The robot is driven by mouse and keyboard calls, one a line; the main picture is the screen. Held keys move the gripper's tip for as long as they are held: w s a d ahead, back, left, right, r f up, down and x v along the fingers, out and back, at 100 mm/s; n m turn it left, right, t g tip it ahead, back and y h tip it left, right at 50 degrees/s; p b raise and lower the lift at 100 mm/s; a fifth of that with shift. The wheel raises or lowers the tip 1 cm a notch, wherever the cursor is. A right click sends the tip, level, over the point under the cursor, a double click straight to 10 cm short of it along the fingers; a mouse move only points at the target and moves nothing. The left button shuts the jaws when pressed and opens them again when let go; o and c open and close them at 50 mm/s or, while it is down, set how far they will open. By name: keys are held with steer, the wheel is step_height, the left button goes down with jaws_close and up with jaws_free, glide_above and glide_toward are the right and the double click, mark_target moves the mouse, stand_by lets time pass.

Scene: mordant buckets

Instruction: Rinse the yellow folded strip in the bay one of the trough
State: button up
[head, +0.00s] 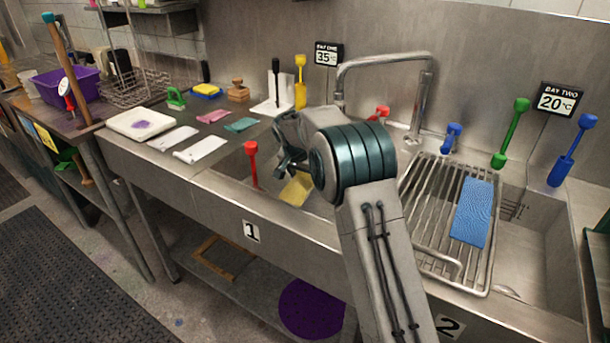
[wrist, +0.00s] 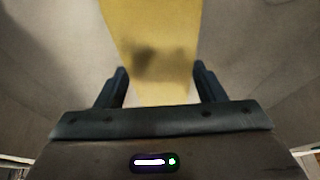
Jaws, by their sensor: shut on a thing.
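The yellow folded strip (head: 296,189) is inside bay one (head: 232,168) of the trough, below my gripper (head: 288,166). In the wrist view the strip (wrist: 150,45) runs from between my gripper's two fingers (wrist: 162,88) to the top edge of the picture, with a dark blurred patch across it. My gripper is shut on the strip. My arm hides much of bay one's right side. I cannot tell whether there is water around the strip. The bay one sign (head: 328,54) reads 35.
A red-handled tool (head: 251,165) stands at bay one's left. A tap (head: 425,100) arches behind my arm. A wire rack (head: 421,215) with a blue textured strip (head: 472,211) lies over bay two. White, pink and green strips and a white tray (head: 141,124) lie on the left counter.

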steer(key=shift+s+d+b, duration=0.2)
steer(key=shift+s+b, duration=0.5)
steer(key=shift+s, duration=0.15)
steer(key=shift+w, duration=0.15)
steer(key=shift+w+a+p, duration=0.2)
steer(key=shift+w+p, duration=0.45)
steer(key=shift+w, duration=0.05)
steer(key=shift+s, duration=0.1)
